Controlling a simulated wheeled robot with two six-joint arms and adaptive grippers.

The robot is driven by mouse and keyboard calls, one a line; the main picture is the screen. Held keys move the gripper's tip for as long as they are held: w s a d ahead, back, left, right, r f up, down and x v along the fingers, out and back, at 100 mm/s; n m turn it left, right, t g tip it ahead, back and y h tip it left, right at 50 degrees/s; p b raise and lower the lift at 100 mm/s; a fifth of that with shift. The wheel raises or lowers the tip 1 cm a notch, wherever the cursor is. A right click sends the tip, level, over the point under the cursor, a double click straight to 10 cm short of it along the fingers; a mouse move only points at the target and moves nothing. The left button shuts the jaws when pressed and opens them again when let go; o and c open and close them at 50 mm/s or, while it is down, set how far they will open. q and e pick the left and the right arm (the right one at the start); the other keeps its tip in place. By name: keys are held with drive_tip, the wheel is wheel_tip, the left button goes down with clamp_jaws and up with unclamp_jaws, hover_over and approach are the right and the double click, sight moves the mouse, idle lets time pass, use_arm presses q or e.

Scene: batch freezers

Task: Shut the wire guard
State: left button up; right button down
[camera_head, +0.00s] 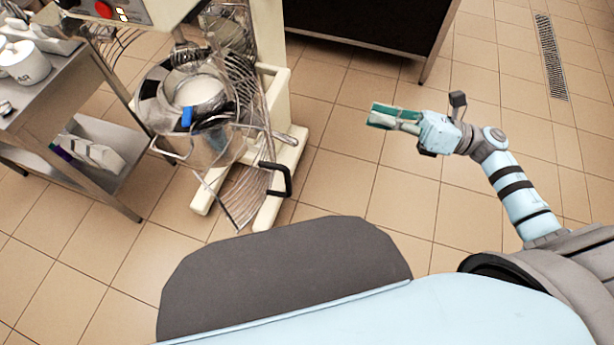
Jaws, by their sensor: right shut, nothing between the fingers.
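The wire guard (238,202) is a curved metal grille on the floor-standing mixer at the left of the view. It is swung outward, off the front of the steel bowl (205,145), so it stands open. A black handle (287,180) is on its right edge. My right gripper (380,116) is shut and empty, held over bare floor to the right of the mixer, well apart from the guard and its handle. My left gripper is not in view.
The mixer's pale base legs (278,205) stand on the tiles. A steel table (62,95) with white containers is at the left. A dark cabinet (370,25) stands at the back. Tiled floor (335,190) lies clear between mixer and right gripper.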

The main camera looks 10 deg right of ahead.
drive_tip(key=s+a+r+n+g+h, duration=0.1)
drive_tip(key=s+a+n+g, duration=0.2)
drive_tip(key=s+n+g, duration=0.6)
use_arm(q)
drive_tip(key=p, duration=0.1)
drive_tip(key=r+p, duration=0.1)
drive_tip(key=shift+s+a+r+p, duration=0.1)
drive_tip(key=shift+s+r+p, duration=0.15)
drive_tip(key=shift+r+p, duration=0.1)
use_arm(e)
drive_tip(key=w+a+n+t, duration=0.1)
drive_tip(key=a, duration=1.2)
drive_tip(key=shift+w, duration=0.2)
drive_tip(key=shift+a, duration=0.1)
